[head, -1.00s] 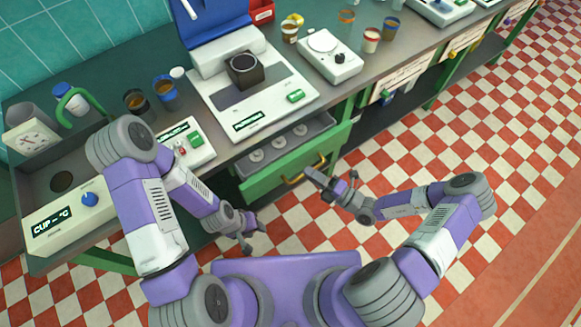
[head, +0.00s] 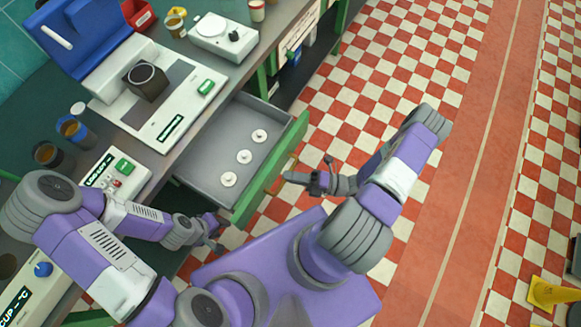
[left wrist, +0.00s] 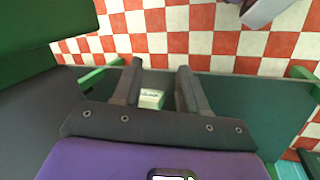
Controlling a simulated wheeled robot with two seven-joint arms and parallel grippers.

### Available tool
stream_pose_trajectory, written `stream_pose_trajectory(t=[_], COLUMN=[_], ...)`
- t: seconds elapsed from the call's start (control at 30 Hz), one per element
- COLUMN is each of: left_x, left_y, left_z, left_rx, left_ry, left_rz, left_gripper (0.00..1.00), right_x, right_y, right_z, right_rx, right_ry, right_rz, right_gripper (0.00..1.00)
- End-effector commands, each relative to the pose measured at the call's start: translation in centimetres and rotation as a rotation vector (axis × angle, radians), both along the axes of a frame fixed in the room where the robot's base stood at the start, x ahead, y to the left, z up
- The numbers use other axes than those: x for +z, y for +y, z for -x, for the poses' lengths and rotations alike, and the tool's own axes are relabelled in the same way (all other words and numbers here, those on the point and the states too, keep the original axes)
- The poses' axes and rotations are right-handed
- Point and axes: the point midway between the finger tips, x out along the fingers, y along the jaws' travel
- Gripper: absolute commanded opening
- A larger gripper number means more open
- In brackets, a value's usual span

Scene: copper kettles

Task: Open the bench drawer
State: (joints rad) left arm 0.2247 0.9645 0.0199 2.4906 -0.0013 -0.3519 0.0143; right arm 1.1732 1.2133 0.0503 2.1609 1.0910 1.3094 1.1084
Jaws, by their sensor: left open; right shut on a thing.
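The bench drawer (head: 208,162) is pulled well out from under the bench in the head view. Its grey inside shows, with several small white round pieces with knobs (head: 244,157) in a row. Its green front (head: 262,180) carries a brass handle (head: 293,160), partly hidden by my right gripper. My right gripper (head: 291,177) is at the handle and shut on it. My left gripper (head: 213,238) is open and empty, low beside the drawer's near front corner. In the left wrist view its two fingers (left wrist: 161,80) are apart; a small pale block (left wrist: 151,98) shows beyond them.
The bench top holds a machine with a dark cup (head: 146,80), a white scale (head: 222,37), a blue jar (head: 76,132) and a red bin (head: 138,14). Checkered floor (head: 370,90) lies open to the right. A yellow object (head: 553,292) stands at far right.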

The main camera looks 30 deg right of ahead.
Motion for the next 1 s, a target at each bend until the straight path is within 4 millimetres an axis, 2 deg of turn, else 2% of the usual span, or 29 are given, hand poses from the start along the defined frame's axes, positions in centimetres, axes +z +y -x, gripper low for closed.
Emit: stream_pose_trajectory(t=[0.2, 0.23, 0.4, 0.73, 1.0], left_x=[0.0, 0.0, 0.0, 0.0, 0.1], left_y=[0.0, 0.0, 0.0, 0.0, 0.0], left_z=[0.0, 0.0, 0.0, 0.0, 0.0], left_rx=[0.000, 0.000, 0.000, 0.000, 0.000], left_ry=[0.000, 0.000, 0.000, 0.000, 0.000], left_rz=[0.000, 0.000, 0.000, 0.000, 0.000], left_gripper=[0.43, 0.43, 0.43, 0.43, 0.43], right_x=[-0.1, -0.1, 0.0, -0.1, -0.9], right_y=[-0.1, -0.1, 0.0, -0.4, -3.7], right_z=[0.0, 0.0, 0.0, 0.2, 2.7], right_rx=[0.000, 0.000, 0.000, -0.001, -0.003], right_ry=[0.001, 0.001, 0.000, 0.000, 0.000], right_rz=[0.003, 0.003, 0.002, 0.003, 0.005], right_gripper=[0.00, 0.16, 0.40, 0.40, 0.40])
